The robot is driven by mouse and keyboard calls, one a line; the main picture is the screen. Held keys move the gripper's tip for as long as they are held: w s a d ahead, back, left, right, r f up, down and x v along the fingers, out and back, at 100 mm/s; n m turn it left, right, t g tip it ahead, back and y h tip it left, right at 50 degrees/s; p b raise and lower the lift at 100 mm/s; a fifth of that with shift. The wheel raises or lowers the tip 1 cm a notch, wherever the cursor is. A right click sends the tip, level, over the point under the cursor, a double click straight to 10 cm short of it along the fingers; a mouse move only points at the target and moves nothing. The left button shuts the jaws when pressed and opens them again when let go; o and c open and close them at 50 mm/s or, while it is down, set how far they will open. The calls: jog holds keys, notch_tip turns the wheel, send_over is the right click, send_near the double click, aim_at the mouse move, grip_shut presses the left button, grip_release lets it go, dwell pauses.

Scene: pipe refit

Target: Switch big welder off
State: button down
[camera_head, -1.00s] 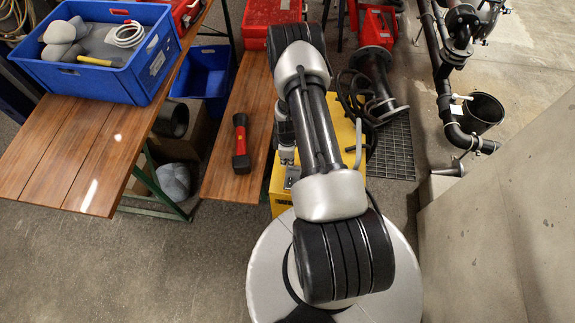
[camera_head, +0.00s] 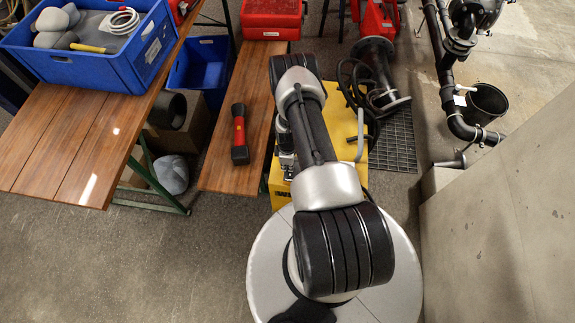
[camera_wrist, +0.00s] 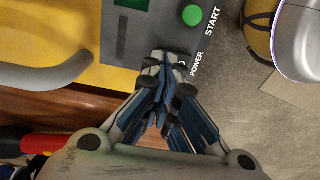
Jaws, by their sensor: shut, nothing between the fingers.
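The big welder (camera_head: 345,126) is a yellow box under my arm in the head view, and my arm hides much of it. In the wrist view its yellow casing (camera_wrist: 60,25) carries a grey panel (camera_wrist: 155,32) with a green START button (camera_wrist: 192,15) and the word POWER. My gripper (camera_wrist: 166,68) is shut and empty, its fingertips at the panel's edge beside the POWER label. The fingertips cover the spot next to that label, so the power switch is hidden. I cannot tell whether they touch it.
A red and black flashlight (camera_head: 239,135) lies on the wooden bench (camera_head: 215,175) left of the welder. A curved grey handle (camera_wrist: 55,72) stands out from the casing. Black cables (camera_head: 358,85) lie behind the welder. A concrete wall (camera_head: 510,200) bounds the right side.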

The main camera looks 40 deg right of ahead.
jog(key=shift+f, duration=0.1)
jog(key=shift+w+d+f+b, duration=0.1)
jog(key=shift+f+b, duration=0.35)
jog(key=shift+b, duration=0.5)
jog(key=shift+r, duration=0.2)
jog(key=shift+p, duration=0.3)
jog(key=shift+s+a+r+p, duration=0.25)
jog(key=shift+s+a+p, duration=0.2)
jog(key=shift+s+a, duration=0.15)
jog(key=shift+w, duration=0.1)
